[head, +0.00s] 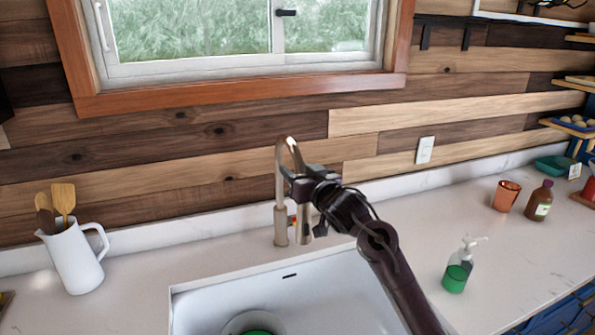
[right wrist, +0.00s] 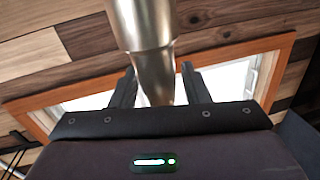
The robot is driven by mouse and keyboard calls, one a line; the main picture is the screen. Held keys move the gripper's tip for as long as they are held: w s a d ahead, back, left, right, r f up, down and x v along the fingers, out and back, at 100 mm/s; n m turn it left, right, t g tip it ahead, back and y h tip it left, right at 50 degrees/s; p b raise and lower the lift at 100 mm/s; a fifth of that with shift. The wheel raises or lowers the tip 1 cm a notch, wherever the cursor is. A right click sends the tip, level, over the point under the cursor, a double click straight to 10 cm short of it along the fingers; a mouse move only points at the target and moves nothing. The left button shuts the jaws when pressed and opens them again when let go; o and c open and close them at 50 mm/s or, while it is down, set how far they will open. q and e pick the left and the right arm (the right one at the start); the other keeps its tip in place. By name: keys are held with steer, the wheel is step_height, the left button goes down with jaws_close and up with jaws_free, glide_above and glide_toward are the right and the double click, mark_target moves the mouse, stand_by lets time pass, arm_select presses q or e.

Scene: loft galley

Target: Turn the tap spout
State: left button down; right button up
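The tap (head: 281,222) is a brushed-metal gooseneck standing behind the sink, with its spout (head: 305,222) hanging down to the right of its upright. In the head view my right gripper (head: 291,174) is at the upper part of the spout, partly hiding it. In the right wrist view the spout (right wrist: 147,30) comes down between the two dark fingers (right wrist: 159,82). Slim gaps show on both sides of it, so the fingers look open around it, not clamped. My left gripper is not in view.
The white sink (head: 300,300) lies in front of the tap, with a bowl and something green inside. A white jug (head: 75,258) with wooden utensils stands at left. A soap bottle (head: 458,268), copper cup (head: 506,196) and brown bottle (head: 539,201) stand at right. A window is behind.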

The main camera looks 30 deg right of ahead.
jaws_close()
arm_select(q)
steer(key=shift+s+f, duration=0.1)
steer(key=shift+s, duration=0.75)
